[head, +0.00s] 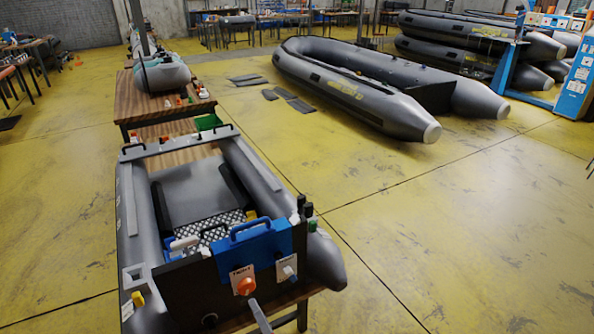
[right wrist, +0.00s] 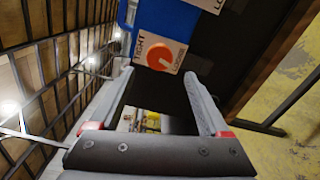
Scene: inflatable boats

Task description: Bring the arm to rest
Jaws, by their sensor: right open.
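My right gripper (head: 259,314) shows at the bottom of the head view as a grey finger, just below the orange knob (head: 245,286) on the small boat's dark transom (head: 190,290). In the right wrist view its two grey fingers stand wide apart and the gripper (right wrist: 162,88) is open, with nothing between them. The orange knob (right wrist: 166,56) with its TIGHT/LOOSEN plate lies beyond the fingertips, apparently clear of them. Most of the right arm is out of the head view. My left gripper is in neither view.
The small grey boat (head: 128,225) rests on a wooden table, with a blue bracket (head: 262,240) on its transom and a second plate (head: 287,268) with a grey knob at right. A large grey boat (head: 360,95) lies on the yellow floor. Open floor (head: 450,230) is at right.

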